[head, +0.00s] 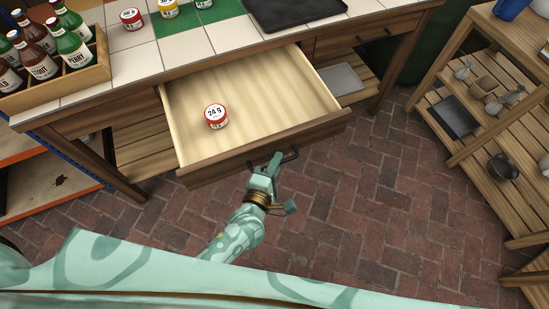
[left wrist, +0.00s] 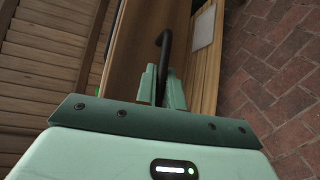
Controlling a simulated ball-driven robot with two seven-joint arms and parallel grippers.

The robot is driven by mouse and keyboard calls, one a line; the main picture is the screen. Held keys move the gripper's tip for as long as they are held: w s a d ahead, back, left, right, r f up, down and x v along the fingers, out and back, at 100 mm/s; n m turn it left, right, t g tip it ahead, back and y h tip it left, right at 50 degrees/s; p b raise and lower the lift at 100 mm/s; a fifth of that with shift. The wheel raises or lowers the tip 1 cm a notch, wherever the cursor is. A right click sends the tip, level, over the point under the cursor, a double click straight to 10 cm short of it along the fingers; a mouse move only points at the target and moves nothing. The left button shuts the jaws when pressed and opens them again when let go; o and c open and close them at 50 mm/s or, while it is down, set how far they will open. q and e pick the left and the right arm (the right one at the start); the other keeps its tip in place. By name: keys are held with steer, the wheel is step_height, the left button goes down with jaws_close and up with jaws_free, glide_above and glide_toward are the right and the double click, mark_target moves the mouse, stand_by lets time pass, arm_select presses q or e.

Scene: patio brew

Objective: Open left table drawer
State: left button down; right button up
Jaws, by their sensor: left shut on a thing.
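The left table drawer (head: 262,92) is pulled well out of the tiled table. Its pale wooden inside is in plain view. A red tin marked 24 g (head: 216,116) stands inside it, toward the left. My left gripper (head: 268,172) is at the drawer's front, shut on the dark bar handle (head: 288,158). In the left wrist view the dark handle (left wrist: 164,52) runs between the two green fingers of the gripper (left wrist: 162,88), against the brown drawer front (left wrist: 135,50). My right gripper is in neither view.
A wooden crate of bottles (head: 60,83) stands on the table's left end. Several small tins and a black tray (head: 292,10) are on the tiles. A second, shut drawer (head: 365,38) is to the right. A slatted shelf unit (head: 480,125) stands at right. Brick floor (head: 370,215) between is clear.

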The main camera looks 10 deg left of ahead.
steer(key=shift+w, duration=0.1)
arm_select(q)
steer(key=c, duration=1.5)
jaws_free()
